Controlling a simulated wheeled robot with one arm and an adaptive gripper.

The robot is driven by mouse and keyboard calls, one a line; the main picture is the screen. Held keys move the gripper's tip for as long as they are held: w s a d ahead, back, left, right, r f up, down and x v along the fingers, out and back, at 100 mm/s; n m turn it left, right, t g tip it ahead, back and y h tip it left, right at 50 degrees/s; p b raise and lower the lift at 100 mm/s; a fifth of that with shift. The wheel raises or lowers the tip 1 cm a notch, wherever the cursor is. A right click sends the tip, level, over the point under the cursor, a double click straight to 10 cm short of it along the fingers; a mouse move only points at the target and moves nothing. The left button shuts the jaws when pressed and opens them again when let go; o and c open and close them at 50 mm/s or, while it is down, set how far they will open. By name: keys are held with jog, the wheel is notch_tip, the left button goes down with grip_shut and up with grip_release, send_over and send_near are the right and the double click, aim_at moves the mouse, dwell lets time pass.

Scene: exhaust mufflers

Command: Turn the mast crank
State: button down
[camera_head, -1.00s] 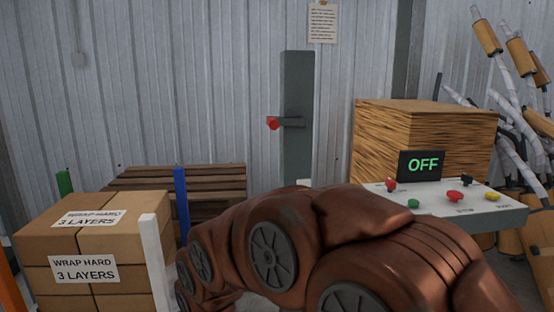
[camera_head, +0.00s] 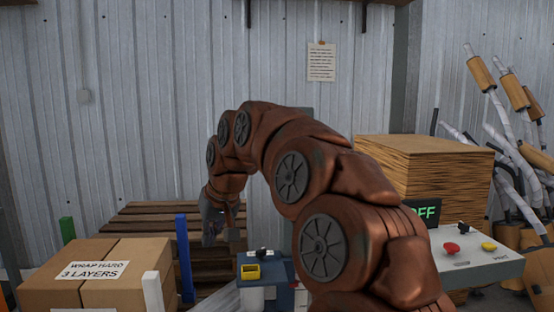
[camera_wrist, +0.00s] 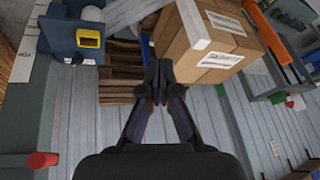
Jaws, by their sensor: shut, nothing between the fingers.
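The mast is mostly hidden behind my arm in the head view. A red knob on a grey bar (camera_wrist: 42,160), which looks like the mast crank's handle, shows at the lower left of the wrist view. The crank is not visible in the head view. My gripper (camera_wrist: 157,78) is shut and empty, in the middle of the wrist view. It lies to the right of the red knob and apart from it. In the head view my gripper (camera_head: 213,232) hangs down in front of the wooden pallets, left of the mast.
Taped boxes (camera_head: 140,258) stand at the lower left beside a blue post (camera_head: 184,258) and a white post (camera_head: 152,293). A blue unit with a yellow part (camera_head: 250,272) sits near the gripper. A button panel (camera_head: 478,262) and a wooden block (camera_head: 440,165) stand right.

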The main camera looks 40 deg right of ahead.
jog(key=d+r+m+t+h+p, duration=0.2)
jog(key=d+r+m+p, duration=0.1)
jog(key=d+r, duration=0.85)
jog(key=d+r+m+t+h+p, duration=0.25)
jog(key=d+r, duration=0.55)
jog(key=d, duration=0.6)
jog(key=shift+g+y, duration=0.25)
jog(key=shift+g, duration=0.2)
jog(key=shift+s+a+f+p+x, duration=0.3)
jog(key=shift+p+x, duration=0.3)
jog(key=shift+x, duration=1.4)
jog(key=shift+s+a+f+p+x, duration=0.2)
jog(key=shift+f+p+x, duration=0.25)
jog(key=shift+x, duration=1.55)
jog(key=shift+s+a+f+p+x, duration=0.25)
jog(key=shift+p+x, duration=0.45)
jog(key=shift+x, duration=1.3)
jog(key=shift+w+a+f, duration=0.1)
jog(key=shift+w+f, duration=0.05)
jog(key=shift+w+a+f+b, duration=0.15)
jog(key=shift+f+b, duration=0.7)
jog(key=shift+b, duration=0.35)
jog(key=shift+r+n+g, duration=0.1)
jog(key=shift+n+g, duration=0.15)
jog(key=shift+g, duration=0.05)
jog(key=shift+r, duration=0.1)
